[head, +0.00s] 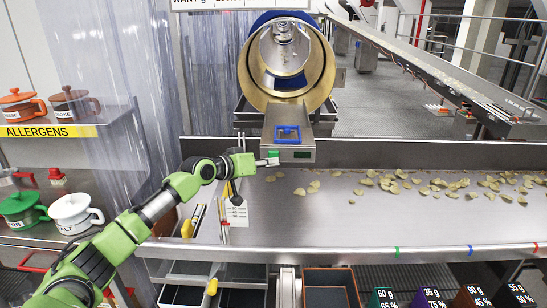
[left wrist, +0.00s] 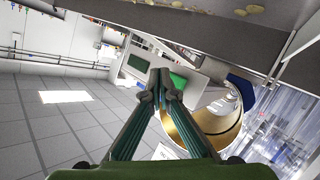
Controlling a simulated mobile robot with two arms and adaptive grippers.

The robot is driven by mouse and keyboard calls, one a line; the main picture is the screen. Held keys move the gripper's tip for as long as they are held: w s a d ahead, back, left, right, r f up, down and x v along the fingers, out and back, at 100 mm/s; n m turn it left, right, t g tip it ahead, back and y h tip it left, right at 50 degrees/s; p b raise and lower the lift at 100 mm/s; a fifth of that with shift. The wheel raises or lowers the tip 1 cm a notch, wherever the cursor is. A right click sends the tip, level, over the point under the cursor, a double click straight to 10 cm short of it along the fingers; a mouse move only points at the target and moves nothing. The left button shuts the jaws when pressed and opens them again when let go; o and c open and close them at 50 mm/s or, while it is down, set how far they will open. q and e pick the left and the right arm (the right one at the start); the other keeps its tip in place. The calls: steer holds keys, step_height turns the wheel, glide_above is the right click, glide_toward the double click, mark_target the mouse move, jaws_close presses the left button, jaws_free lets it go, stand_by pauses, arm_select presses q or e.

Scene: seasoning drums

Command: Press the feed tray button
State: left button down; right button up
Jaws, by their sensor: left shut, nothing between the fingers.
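The feed tray's grey housing (head: 300,150) stands below the drum mouth, at the back edge of the steel conveyor. On its front are a green button (head: 273,154) at the left and a small green display (head: 302,155) at the right. My left gripper (head: 267,163) is shut and empty, right at the button in the head view. In the left wrist view, my left fingertips (left wrist: 160,76) are closed together, partly overlapping the green button (left wrist: 178,80), with the display (left wrist: 138,62) beside it. I cannot tell whether they touch the button. My right gripper is not in view.
Chips (head: 440,186) lie scattered on the steel conveyor (head: 320,220). A shelf with allergen jars (head: 20,103) is at the left. Colored bins (head: 430,298) stand in front.

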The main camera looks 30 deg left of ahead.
arm_select(q)
steer(key=shift+w, duration=0.1)
stand_by(0.4)
steer(key=shift+w+a+b, duration=0.2)
steer(key=shift+w+b, duration=0.05)
steer(key=shift+b, duration=0.05)
steer(key=shift+w+a+b, duration=0.3)
steer(key=shift+w+b, duration=0.1)
stand_by(0.7)
stand_by(0.3)
steer(key=shift+s+d+p, duration=0.5)
steer(key=shift+s+p, duration=0.2)
steer(key=shift+s, duration=0.1)
